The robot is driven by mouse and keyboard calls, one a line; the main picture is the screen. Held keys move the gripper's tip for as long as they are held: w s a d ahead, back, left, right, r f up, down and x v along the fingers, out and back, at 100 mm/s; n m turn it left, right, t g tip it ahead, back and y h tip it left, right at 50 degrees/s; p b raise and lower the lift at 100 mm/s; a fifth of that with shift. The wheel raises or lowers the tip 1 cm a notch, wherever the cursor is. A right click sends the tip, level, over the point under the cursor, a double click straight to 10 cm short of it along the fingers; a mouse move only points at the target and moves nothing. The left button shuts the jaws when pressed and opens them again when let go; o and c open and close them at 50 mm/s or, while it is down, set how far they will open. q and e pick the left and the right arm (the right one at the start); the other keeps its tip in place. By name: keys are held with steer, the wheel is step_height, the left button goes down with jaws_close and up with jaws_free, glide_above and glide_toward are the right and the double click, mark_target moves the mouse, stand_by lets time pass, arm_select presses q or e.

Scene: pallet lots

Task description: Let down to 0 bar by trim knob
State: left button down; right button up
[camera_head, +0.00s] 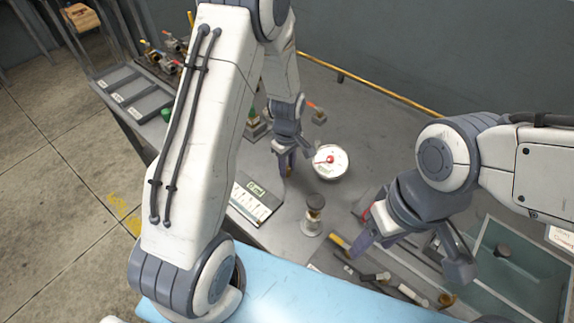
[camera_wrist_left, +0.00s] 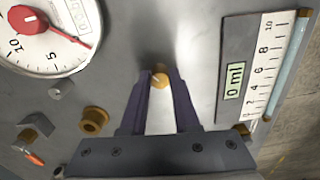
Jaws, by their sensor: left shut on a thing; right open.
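My left gripper (camera_head: 287,165) reaches down to the panel beside the round white gauge (camera_head: 331,162). In the left wrist view its dark fingers (camera_wrist_left: 160,85) are shut on a small brass-coloured trim knob (camera_wrist_left: 160,79), only partly visible between the tips. The gauge also shows at the top left there (camera_wrist_left: 40,48); its red pointer lies on the side of the 5 mark away from the 10, and the zero mark is not readable. My right gripper (camera_head: 412,257) is open and empty above the right part of the bench.
A scale card (camera_head: 250,205) reads 0 ml in the wrist view (camera_wrist_left: 250,75). Brass fittings (camera_wrist_left: 94,121) sit beside the fingers. Loose tools (camera_head: 375,277) and a glass-topped tray (camera_head: 510,285) lie at the right.

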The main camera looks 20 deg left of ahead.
arm_select(q)
steer(key=m, duration=0.6)
steer(key=shift+w+m, duration=0.1)
steer(key=shift+m, duration=0.2)
steer(key=m, duration=0.6)
steer(key=shift+p, duration=0.3)
steer(key=m, duration=0.6)
steer(key=shift+m, duration=0.3)
steer(key=m, duration=0.7)
steer(key=shift+r, duration=0.1)
steer(key=c, duration=0.6)
jaws_free()
steer(key=shift+c, duration=0.2)
